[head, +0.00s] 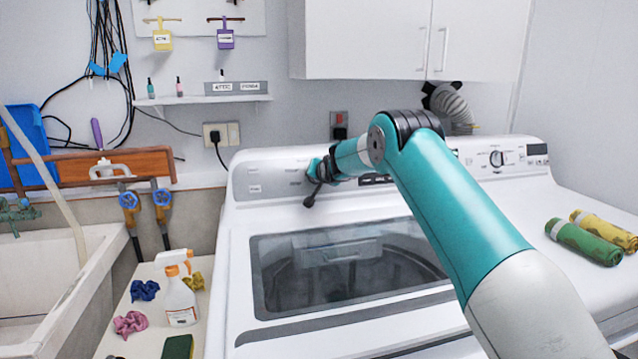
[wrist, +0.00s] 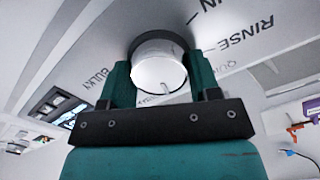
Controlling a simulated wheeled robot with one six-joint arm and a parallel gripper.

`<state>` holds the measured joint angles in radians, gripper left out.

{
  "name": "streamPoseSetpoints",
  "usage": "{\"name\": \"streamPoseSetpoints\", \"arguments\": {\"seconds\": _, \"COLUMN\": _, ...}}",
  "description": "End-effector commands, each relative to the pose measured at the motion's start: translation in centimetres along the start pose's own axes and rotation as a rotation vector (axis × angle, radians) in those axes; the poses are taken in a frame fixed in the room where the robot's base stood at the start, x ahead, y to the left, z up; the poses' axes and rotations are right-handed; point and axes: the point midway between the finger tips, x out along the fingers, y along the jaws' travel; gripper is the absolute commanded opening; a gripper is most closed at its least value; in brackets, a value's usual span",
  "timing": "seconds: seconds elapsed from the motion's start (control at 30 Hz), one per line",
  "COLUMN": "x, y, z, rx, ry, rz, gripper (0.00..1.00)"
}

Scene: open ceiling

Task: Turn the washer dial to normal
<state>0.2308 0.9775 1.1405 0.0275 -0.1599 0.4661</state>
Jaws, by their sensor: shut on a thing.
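The washer (head: 236,262) is a white top-loader with a dark glass lid, and its grey control panel (head: 262,182) runs along the back. My gripper (head: 318,172) reaches the panel left of its middle. In the wrist view, the dial (wrist: 158,70) is a round whitish knob with a dark ring behind it. The teal fingers of my gripper (wrist: 161,80) are shut on it, one on each side. A short line on the knob's face points down in the picture. Labels around it read RINSE and BULKY; others are cut off or partly hidden. My arm hides the dial in the head view.
A second white machine with a dial (head: 497,158) stands at the right, with rolled towels (head: 585,241) on top. A spray bottle (head: 180,297) and cloths stand at the left near a sink (head: 40,275). White cabinets (head: 365,40) hang above the panel.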

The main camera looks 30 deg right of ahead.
Motion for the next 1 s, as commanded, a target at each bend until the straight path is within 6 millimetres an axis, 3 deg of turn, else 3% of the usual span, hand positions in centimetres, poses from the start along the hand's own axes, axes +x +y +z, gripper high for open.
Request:
{"name": "streamPoseSetpoints", "arguments": {"seconds": 0.33, "x": 0.01, "y": 0.07, "z": 0.00, "rx": 0.129, "ry": 0.001, "rz": -0.006, "gripper": 0.33}}
{"name": "streamPoseSetpoints", "arguments": {"seconds": 0.83, "x": -0.03, "y": 0.04, "z": -0.09, "rx": 0.146, "ry": 0.001, "rz": -0.006, "gripper": 0.33}}
{"name": "streamPoseSetpoints", "arguments": {"seconds": 0.87, "x": -0.03, "y": 0.04, "z": -0.09, "rx": 0.146, "ry": 0.001, "rz": -0.006, "gripper": 0.63}}
{"name": "streamPoseSetpoints", "arguments": {"seconds": 0.93, "x": -0.02, "y": 0.04, "z": -0.08, "rx": 0.146, "ry": 0.001, "rz": -0.006, "gripper": 0.79}}
{"name": "streamPoseSetpoints", "arguments": {"seconds": 1.0, "x": -0.02, "y": 0.05, "z": -0.07, "rx": 0.145, "ry": 0.000, "rz": -0.006, "gripper": 0.82}}
